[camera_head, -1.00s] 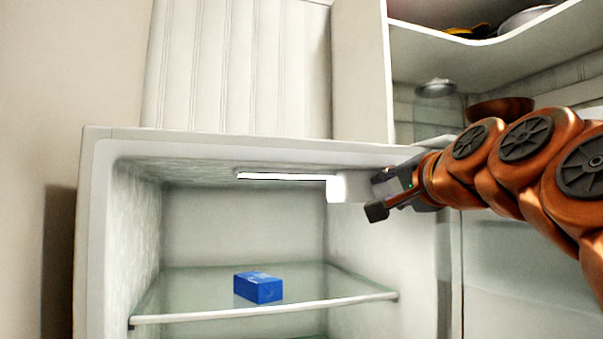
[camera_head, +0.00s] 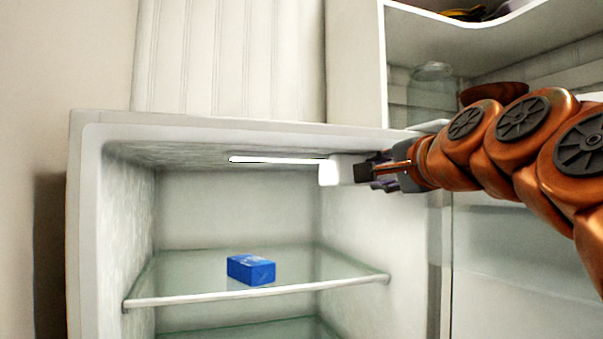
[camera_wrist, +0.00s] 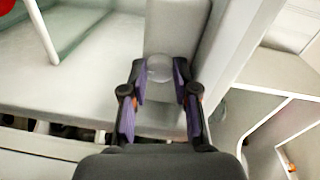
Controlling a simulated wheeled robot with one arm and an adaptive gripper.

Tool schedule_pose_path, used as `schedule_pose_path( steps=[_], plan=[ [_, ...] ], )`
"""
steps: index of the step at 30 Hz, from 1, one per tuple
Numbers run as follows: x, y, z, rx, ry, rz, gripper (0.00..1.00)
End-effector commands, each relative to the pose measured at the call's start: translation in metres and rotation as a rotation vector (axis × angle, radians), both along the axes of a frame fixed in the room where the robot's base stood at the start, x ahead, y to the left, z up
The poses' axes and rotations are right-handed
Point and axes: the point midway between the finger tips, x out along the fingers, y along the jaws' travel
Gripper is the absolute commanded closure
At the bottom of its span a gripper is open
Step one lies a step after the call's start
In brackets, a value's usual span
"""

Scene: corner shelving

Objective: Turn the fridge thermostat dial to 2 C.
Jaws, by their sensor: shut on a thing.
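The fridge (camera_head: 85,220) stands open in the head view. A white thermostat housing (camera_head: 343,168) hangs at the upper right of its inside, at the end of a bright light strip (camera_head: 278,160). My gripper (camera_head: 366,172) reaches in from the right, at the housing's near face. In the wrist view, the pale round dial (camera_wrist: 159,68) sits on the housing (camera_wrist: 176,28), between the purple-padded fingers of my gripper (camera_wrist: 160,74), which is shut on it. The fingers hide the dial's sides. No scale or number can be read, so the dial's setting cannot be told.
A blue box (camera_head: 251,270) lies on the upper glass shelf (camera_head: 300,288), well below my gripper. The fridge's right wall (camera_head: 380,235) is close beneath my arm. Corner shelving (camera_head: 450,35) with bowls stands at the upper right.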

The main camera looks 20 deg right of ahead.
Motion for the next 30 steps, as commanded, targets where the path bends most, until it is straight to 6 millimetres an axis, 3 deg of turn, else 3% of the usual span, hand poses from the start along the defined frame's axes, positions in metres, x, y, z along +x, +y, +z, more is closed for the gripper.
schedule_pose_path(
  steps=[1, 2, 8, 23, 30],
  plan=[
    [0.0, 0.0, 0.001, 0.001, -0.003, 0.0, 1.0],
    [0.0, 0.0, 0.001, 0.001, -0.003, 0.0, 0.68],
    [0.0, 0.0, 0.001, 0.0, -0.002, -0.001, 0.47],
    [-0.003, 0.001, 0.002, -0.001, -0.003, 0.0, 0.45],
    [-0.027, 0.004, 0.003, -0.001, -0.003, 0.0, 0.45]
  ],
)
